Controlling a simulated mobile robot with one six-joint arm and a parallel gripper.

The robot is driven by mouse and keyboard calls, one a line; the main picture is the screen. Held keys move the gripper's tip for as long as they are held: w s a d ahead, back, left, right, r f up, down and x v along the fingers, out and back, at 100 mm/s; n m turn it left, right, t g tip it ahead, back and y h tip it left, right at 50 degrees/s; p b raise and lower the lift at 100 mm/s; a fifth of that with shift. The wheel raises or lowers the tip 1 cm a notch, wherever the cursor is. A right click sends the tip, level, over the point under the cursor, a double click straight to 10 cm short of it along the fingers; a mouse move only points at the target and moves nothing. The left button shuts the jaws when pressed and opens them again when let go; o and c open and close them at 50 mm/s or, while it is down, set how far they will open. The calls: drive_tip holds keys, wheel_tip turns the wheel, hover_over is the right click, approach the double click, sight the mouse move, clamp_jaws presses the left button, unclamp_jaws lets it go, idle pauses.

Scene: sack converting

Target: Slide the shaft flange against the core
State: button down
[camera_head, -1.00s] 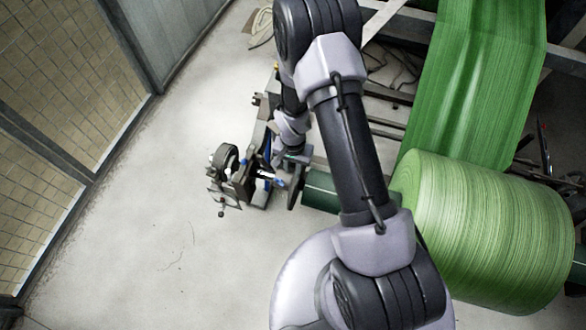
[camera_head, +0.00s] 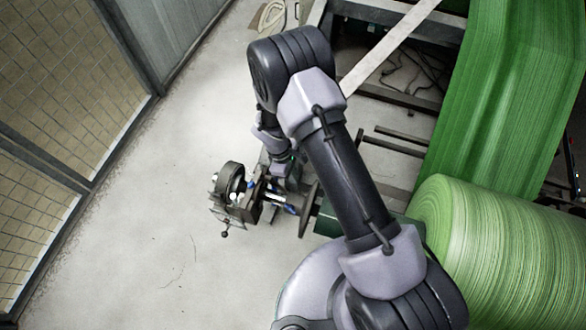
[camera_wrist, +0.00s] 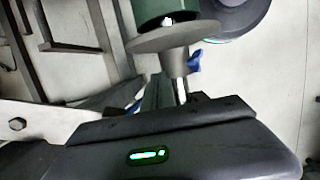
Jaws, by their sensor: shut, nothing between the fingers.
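The shaft flange (camera_head: 312,207) is a dark round disc on the shaft in the head view. In the wrist view it is a grey disc (camera_wrist: 172,38) with a hub below it. The core (camera_head: 333,226) is a dark green tube just right of the flange; its end (camera_wrist: 158,10) shows above the disc in the wrist view. Disc and core look very close; I cannot tell whether they touch. My gripper (camera_head: 285,180) is shut and empty beside the shaft, left of the flange. Its fingertips are hard to make out, and my arm hides part of the core.
A shaft stand with a black wheel (camera_head: 229,177) and blue parts holds the shaft's left end. The large green roll (camera_head: 500,240) lies right, below a green fabric web (camera_head: 500,90). Frame bars stand behind. The floor on the left is clear.

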drive_tip(key=d, duration=0.1)
drive_tip(key=s+d+f+b, duration=0.1)
drive_tip(key=d, duration=0.1)
drive_tip(key=d+f, duration=0.1)
drive_tip(key=shift+s+d+f+b, duration=0.15)
drive_tip(key=shift+s+f+b, duration=0.1)
drive_tip(key=shift+b, duration=0.1)
drive_tip(key=shift+d, duration=0.1)
drive_tip(key=d, duration=0.1)
drive_tip(key=s+d, duration=0.1)
drive_tip(key=d, duration=0.1)
drive_tip(key=shift+s, duration=0.2)
